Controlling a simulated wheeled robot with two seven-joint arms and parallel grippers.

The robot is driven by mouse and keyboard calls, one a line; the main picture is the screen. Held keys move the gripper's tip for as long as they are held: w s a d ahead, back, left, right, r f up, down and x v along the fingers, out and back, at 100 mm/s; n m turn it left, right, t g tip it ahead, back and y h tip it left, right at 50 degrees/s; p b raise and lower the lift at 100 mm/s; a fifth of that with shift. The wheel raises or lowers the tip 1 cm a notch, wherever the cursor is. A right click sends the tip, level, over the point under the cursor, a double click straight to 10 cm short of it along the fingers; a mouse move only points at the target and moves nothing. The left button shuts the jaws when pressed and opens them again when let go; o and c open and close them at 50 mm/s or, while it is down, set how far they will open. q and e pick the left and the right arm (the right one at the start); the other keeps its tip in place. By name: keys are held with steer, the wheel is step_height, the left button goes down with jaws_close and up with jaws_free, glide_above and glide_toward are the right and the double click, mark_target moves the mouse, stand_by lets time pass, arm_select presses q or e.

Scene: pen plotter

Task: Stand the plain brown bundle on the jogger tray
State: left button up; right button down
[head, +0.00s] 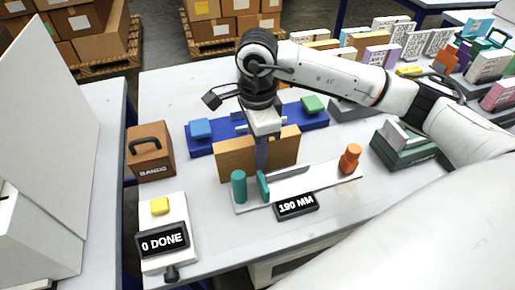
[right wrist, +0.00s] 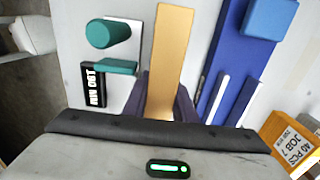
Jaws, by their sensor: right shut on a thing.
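My right gripper (head: 262,150) is shut on the plain brown bundle (head: 283,150), a long upright slab with no visible print. In the right wrist view the bundle (right wrist: 171,50) runs up from between the fingers (right wrist: 167,108). It stands upright between a long blue tray (head: 318,117) with a blue block and a green block, and a white rail (head: 318,180) with teal and orange posts and a "190 MM" display. I cannot tell for certain which is the jogger tray, nor whether the bundle's underside touches anything. My left gripper is out of view.
A brown "BANDS" box (head: 150,158) stands at the left of the table. A white unit with a yellow button and a "0 DONE" display (head: 163,242) is in front of it. A green holder (head: 405,150) and several colored bundles stand to the right.

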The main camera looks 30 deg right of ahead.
steer(key=c, duration=1.9)
jaws_free()
steer(key=shift+f, duration=0.15)
steer(key=o, duration=0.5)
steer(key=shift+c, duration=0.2)
